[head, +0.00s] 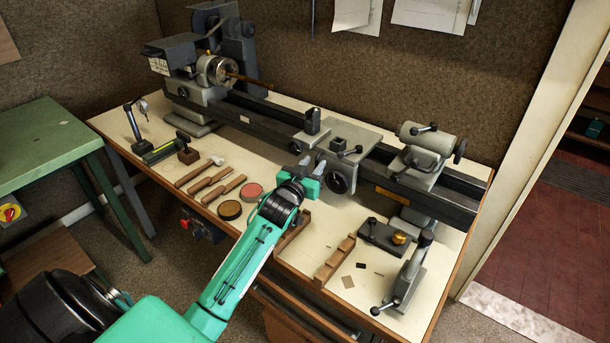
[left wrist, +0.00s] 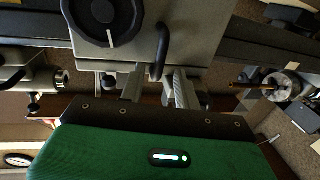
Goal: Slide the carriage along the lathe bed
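The carriage (head: 355,139) is a grey block with a tool post, a lever and a dark handwheel (head: 339,182) on its front. It sits on the dark lathe bed (head: 265,116), between chuck and tailstock. My left gripper (head: 309,165) is at the carriage's front, left of the handwheel. In the left wrist view, the fingers of my left gripper (left wrist: 156,88) are apart, and the end of a dark curved handle (left wrist: 162,52) appears between them. I cannot tell whether they touch it. The handwheel (left wrist: 103,18) shows beside it. My right gripper is not in view.
The headstock chuck (head: 216,70) with a brass rod stands at the bed's left end, and the tailstock (head: 428,148) at its right. Wooden-handled tools (head: 207,180), round tins (head: 230,210) and a wooden block (head: 335,258) lie along the bench front.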

